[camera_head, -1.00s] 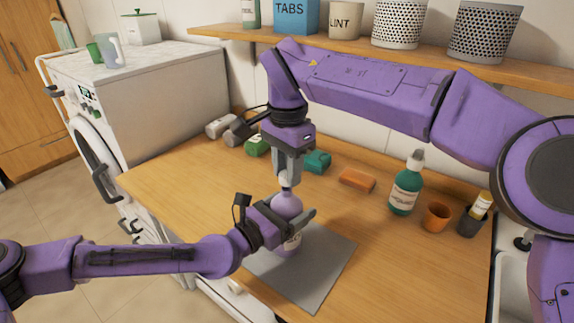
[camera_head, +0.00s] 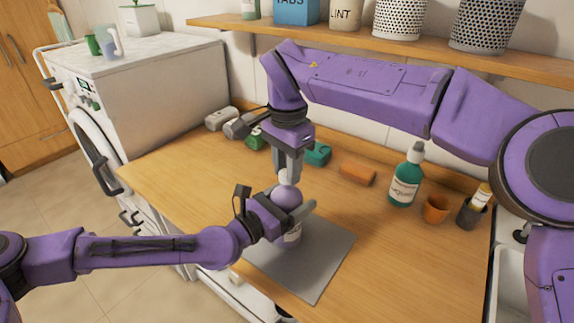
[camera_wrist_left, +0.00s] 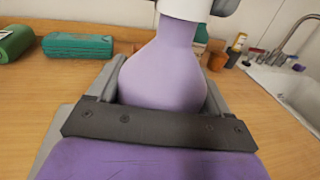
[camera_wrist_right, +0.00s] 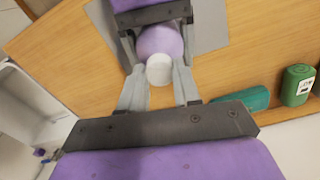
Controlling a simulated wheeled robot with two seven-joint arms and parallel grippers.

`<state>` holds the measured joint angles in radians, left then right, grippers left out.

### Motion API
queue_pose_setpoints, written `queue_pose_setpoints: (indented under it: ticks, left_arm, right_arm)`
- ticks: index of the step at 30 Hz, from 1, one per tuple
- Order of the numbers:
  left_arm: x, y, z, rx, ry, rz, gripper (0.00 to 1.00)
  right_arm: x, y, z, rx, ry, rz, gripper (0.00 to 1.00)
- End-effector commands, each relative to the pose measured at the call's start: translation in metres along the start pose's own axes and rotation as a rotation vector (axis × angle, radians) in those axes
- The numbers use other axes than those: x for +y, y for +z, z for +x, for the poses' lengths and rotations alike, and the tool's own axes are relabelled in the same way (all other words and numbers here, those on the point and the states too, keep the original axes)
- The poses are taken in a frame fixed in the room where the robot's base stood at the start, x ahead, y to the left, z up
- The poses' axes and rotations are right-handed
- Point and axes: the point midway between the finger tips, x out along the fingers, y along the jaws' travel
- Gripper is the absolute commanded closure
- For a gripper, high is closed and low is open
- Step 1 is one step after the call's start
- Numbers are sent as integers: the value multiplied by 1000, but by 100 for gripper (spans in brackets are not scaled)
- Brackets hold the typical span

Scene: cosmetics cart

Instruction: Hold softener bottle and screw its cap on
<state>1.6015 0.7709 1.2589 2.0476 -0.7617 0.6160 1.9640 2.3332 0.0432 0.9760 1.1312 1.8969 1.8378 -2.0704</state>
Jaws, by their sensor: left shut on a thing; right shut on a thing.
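The lilac softener bottle (camera_head: 287,197) stands upright over the grey mat (camera_head: 325,262). My left gripper (camera_head: 289,214) is shut around its body from the side. The left wrist view shows the bottle's shoulder (camera_wrist_left: 165,75) between the jaws. The white cap (camera_head: 287,178) is at the top of the neck, upright and in line with the bottle. My right gripper (camera_head: 288,172) points down from above, shut on the cap. In the right wrist view the cap (camera_wrist_right: 159,69) lies between the fingers. The neck thread is hidden, so I cannot tell how far the cap is seated.
A green bottle (camera_head: 405,180), orange cup (camera_head: 435,209) and dark cup (camera_head: 471,214) stand at the right. An orange block (camera_head: 358,174) and teal item (camera_head: 318,154) lie behind the arms. A washing machine (camera_head: 140,95) is left; a shelf (camera_head: 400,38) runs above.

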Motion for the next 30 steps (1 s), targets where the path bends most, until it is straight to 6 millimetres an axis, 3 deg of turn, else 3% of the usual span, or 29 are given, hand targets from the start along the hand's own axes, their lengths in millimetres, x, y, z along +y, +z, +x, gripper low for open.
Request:
queue_pose_setpoints:
  ticks: [22,23,26,30]
  left_arm:
    - [0,-1,0,2,-1,-1,76]
    - [0,-1,0,2,-1,-1,100]
    - [0,-1,0,2,-1,-1,100]
    - [0,-1,0,2,0,-1,100]
  right_arm:
    - [0,0,12,0,1,0,96]
    - [0,0,12,0,0,1,96]
    - [0,0,12,-1,0,52,96]
    - [1,0,12,-2,1,344,96]
